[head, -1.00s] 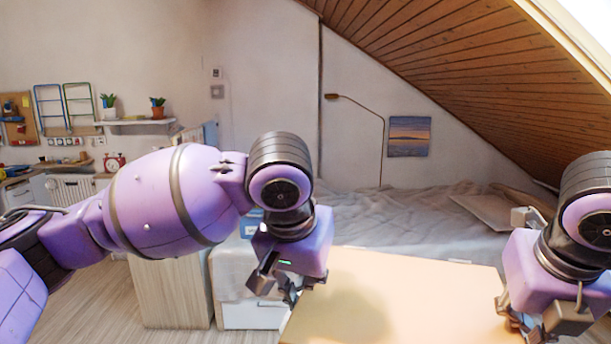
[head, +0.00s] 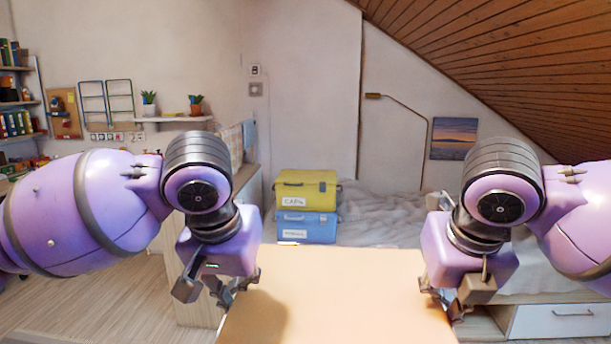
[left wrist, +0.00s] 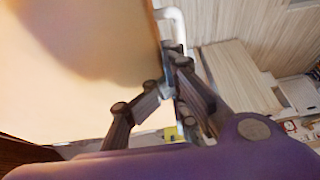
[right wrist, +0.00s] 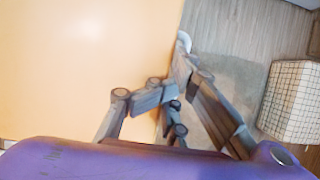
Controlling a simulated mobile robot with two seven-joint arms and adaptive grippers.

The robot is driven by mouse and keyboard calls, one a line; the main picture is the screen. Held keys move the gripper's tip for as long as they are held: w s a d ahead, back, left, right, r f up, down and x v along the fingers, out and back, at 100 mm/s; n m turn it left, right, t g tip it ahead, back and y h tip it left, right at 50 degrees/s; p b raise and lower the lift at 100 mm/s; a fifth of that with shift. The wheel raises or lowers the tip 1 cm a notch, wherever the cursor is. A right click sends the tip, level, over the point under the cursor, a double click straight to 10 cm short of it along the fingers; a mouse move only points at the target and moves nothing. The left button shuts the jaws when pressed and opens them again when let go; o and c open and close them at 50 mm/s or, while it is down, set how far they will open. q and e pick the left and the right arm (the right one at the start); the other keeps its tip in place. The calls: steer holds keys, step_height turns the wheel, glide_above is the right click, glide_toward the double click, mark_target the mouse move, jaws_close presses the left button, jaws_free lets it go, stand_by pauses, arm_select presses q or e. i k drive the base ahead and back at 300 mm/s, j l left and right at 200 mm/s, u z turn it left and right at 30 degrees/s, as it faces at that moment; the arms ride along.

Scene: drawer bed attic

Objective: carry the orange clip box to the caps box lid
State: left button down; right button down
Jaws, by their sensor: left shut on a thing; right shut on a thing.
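The orange clip box (head: 335,295) shows as a large, flat, pale-orange top between my two arms in the head view. Its sides are mostly hidden. My left gripper (head: 228,292) is shut at its left edge, where a white handle (left wrist: 172,18) shows in the left wrist view. My right gripper (head: 447,300) is shut at its right edge, with a bit of white handle (right wrist: 184,40) in the right wrist view. The yellow caps box, with its lid (head: 307,176) on top, stands ahead, beyond the orange box's far edge.
A blue box (head: 306,227) stands under the yellow one. A bed with a grey cover (head: 385,210) lies behind and to the right, with a white drawer (head: 555,319) under it. Wooden floor (head: 110,295) is open at the left. A sloped wooden ceiling hangs at upper right.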

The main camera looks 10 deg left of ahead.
mark_target(307, 174)
steer(key=i+j, duration=0.2)
steer(key=i, duration=0.35)
steer(key=i+j, duration=0.2)
steer(key=i, duration=0.3)
steer(key=i+j, duration=0.15)
steer(key=i, duration=0.4)
steer(key=i+j, duration=0.2)
steer(key=i, duration=0.35)
